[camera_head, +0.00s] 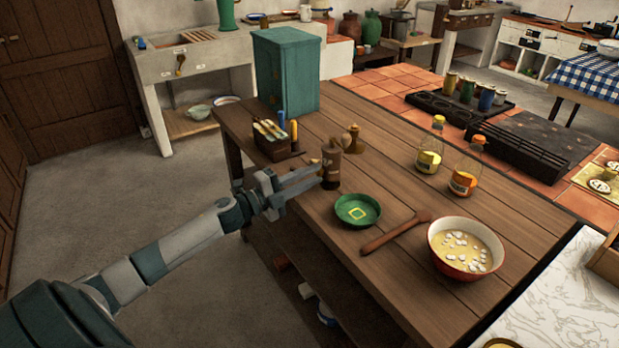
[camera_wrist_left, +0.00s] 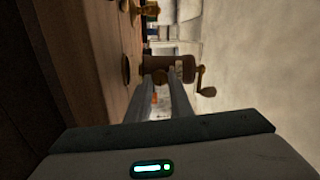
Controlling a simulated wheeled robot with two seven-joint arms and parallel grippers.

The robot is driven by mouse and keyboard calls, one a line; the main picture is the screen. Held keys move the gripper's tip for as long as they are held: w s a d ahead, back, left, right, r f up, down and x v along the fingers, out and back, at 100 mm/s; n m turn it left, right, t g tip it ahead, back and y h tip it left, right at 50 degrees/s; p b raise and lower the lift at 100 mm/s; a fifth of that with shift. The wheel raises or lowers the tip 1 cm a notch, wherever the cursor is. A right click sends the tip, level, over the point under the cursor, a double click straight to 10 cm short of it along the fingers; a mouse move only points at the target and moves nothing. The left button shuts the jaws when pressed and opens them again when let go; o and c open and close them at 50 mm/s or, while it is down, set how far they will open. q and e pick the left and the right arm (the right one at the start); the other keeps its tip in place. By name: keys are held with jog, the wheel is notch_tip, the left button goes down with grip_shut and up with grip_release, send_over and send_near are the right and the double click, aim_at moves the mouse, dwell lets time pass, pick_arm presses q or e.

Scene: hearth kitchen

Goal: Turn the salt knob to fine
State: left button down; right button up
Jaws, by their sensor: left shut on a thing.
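The brown salt mill (camera_head: 331,158) stands upright near the left edge of the wooden table, with a pale label on its body. In the left wrist view the mill (camera_wrist_left: 182,68) lies sideways in the picture, with its crank (camera_wrist_left: 206,84) at the right end. My left gripper (camera_head: 317,177) reaches in from the left at the mill's lower part. Its fingers are shut on a small round knob (camera_wrist_left: 160,76) on the mill's near side, mostly hidden between the fingertips. The setting marks cannot be read. My right gripper is not in view.
A smaller wooden mill (camera_head: 353,140) stands just behind. A wooden box with bottles (camera_head: 270,146) is to the left, and a green bowl (camera_head: 357,210) is close to the right. A wooden spoon (camera_head: 395,233) and a large bowl (camera_head: 466,249) lie farther right.

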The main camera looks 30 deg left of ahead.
pick_arm(q)
jog(key=c, duration=1.6)
grip_release()
jog(key=shift+o, duration=0.2)
jog(key=shift+s+a, duration=0.1)
